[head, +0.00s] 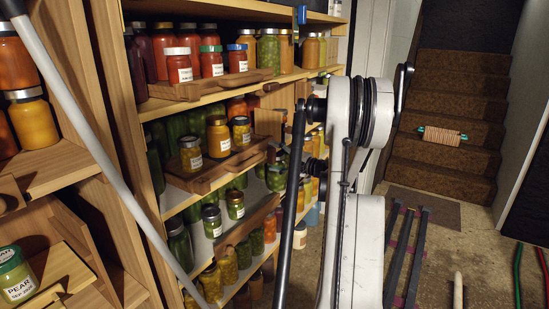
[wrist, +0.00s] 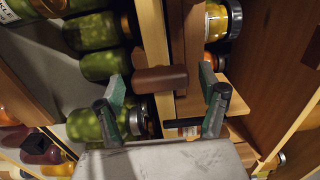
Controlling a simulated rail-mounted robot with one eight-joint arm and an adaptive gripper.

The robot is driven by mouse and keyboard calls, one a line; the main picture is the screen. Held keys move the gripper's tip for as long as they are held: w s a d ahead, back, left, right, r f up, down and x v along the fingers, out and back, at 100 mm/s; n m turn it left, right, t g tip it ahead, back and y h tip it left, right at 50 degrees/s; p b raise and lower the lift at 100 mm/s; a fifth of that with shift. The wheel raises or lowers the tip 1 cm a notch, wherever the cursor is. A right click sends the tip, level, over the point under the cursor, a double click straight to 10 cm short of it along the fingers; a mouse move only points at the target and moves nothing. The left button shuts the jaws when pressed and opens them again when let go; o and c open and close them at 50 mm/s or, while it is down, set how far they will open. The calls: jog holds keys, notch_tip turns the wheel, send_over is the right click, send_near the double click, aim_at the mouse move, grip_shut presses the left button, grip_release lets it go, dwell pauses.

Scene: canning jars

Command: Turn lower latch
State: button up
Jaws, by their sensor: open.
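My gripper cannot be made out there, as my arm covers that area.
Shelves (head: 215,190) of filled jars stand left of my arm. Wooden trays with jars, upper (head: 210,88) and lower (head: 215,170), rest on them. In the wrist view, green jars (wrist: 90,32) lie left of the latch and a yellow jar (wrist: 215,22) right. Carpeted stairs (head: 455,90) rise behind.

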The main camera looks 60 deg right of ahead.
jog(key=s, duration=1.2)
jog(key=shift+d, duration=0.2)
